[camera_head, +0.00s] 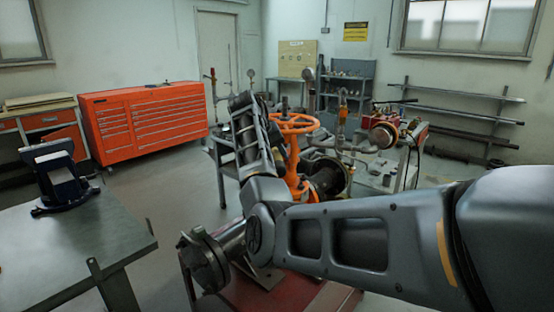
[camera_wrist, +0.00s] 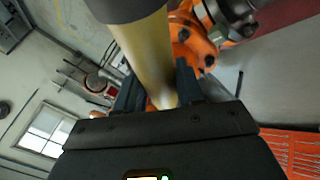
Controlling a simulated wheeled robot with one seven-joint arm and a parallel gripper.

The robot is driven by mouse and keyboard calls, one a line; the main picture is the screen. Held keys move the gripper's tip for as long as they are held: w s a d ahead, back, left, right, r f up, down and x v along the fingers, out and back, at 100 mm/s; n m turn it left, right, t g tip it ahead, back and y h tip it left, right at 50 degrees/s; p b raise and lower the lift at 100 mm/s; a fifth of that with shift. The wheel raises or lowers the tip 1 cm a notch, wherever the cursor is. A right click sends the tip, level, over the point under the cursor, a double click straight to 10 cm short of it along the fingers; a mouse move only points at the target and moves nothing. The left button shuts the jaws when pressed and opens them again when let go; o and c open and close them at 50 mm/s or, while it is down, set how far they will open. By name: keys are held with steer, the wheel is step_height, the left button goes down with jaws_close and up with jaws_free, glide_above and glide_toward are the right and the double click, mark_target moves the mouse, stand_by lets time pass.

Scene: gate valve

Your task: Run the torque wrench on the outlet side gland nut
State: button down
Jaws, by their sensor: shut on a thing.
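The gate valve, with an orange handwheel (camera_head: 297,123) and orange body (camera_head: 293,165), stands beyond my arm in the head view. In the wrist view my gripper (camera_wrist: 158,88) is shut on a yellow-brown cylinder with a dark end, which looks like the torque wrench handle (camera_wrist: 148,50). The wrench's working end cannot be made out. An orange valve part (camera_wrist: 187,35) with bolts and a grey metal fitting shows just right of the handle. I cannot tell which bolt is the outlet side gland nut, or whether the wrench touches it. My gripper cannot be made out in the head view.
A red tool chest (camera_head: 144,120) stands at the back left. A workbench (camera_head: 70,250) with a vise (camera_head: 58,180) is at the near left. A flanged pipe (camera_head: 215,255) lies low in front of the valve. Pipework and a cart crowd the right.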

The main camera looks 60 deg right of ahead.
steer(key=shift+w+d+r, duration=0.1)
steer(key=shift+w+d, duration=0.05)
steer(key=shift+d, duration=0.15)
steer(key=shift+w+d, duration=0.25)
steer(key=shift+d, duration=0.1)
steer(key=shift+f, duration=0.2)
stand_by(0.8)
steer(key=shift+f, duration=0.85)
steer(key=shift+f+p, duration=0.3)
steer(key=shift+f, duration=0.05)
stand_by(1.2)
steer(key=shift+r, duration=0.2)
stand_by(0.5)
steer(key=shift+r, duration=1.5)
